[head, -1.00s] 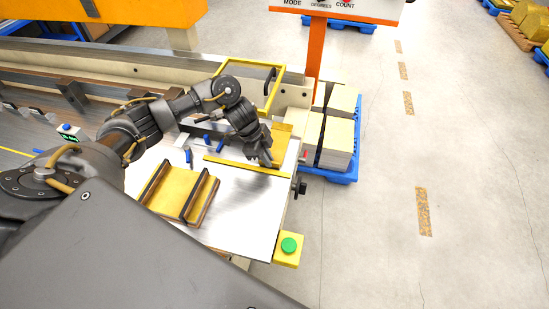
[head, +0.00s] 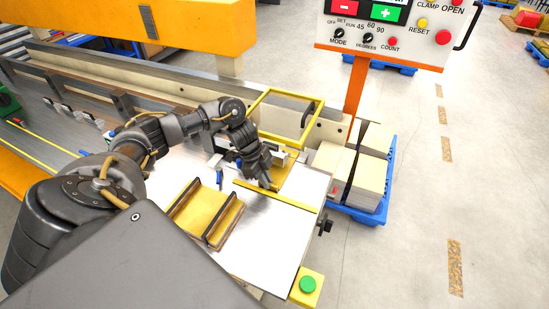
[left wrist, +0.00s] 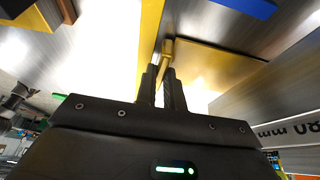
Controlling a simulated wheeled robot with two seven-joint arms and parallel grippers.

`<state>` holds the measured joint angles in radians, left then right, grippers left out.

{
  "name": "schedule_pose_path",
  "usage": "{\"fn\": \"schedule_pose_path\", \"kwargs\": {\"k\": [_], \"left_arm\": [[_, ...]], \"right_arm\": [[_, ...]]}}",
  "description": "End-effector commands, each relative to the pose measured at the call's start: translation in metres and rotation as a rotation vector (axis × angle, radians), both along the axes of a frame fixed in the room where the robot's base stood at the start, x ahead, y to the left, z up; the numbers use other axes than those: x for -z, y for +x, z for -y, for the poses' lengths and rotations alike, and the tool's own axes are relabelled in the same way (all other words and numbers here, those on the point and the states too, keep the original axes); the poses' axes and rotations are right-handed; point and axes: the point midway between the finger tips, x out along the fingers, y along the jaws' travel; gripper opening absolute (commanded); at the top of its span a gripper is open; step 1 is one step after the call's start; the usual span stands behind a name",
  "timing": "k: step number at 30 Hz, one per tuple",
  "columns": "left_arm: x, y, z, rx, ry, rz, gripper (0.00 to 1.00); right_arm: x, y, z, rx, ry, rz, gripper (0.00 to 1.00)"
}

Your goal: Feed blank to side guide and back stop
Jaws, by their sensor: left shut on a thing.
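The blank (head: 293,181) is a flat gold sheet lying on the bright metal table. My left gripper (head: 266,184) points down at its near left side and is shut. In the left wrist view the fingers (left wrist: 164,75) close on a small gold piece at the corner of the gold blank (left wrist: 215,62). A yellow strip (head: 300,203), looking like the side guide, runs along the table just in front of the blank; it also shows in the left wrist view (left wrist: 150,35). Silver and blue fittings stand behind the gripper, partly hiding the back stop area. My right gripper is out of view.
A dark-railed holder with gold sheets (head: 188,211) stands at the table's left. A yellow guard frame (head: 262,108) rises behind the blank. A control panel (head: 392,36), blue pallet (head: 375,214) with stacks and green button (head: 307,285) are nearby.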

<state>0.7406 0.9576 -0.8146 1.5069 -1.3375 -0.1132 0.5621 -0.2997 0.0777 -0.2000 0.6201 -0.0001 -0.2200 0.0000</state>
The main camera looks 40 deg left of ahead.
Motion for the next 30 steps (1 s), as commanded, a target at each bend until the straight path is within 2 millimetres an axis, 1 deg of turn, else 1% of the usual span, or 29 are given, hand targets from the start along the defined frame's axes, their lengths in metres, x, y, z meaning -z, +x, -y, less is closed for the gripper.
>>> {"fn": "schedule_pose_path", "kwargs": {"k": [3,12,18,30], "left_arm": [[0.001,-0.003,-0.013,-0.002,0.002,0.000,0.00],[0.001,-0.009,-0.032,-0.001,0.001,-0.001,0.00],[0.000,-0.010,-0.036,0.000,0.000,0.000,0.00],[0.000,-0.010,-0.036,0.000,0.000,0.000,0.00]], "right_arm": [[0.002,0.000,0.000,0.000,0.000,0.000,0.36],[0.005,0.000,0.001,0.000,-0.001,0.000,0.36],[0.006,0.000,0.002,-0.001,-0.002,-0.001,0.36],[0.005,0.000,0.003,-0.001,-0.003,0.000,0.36]]}}
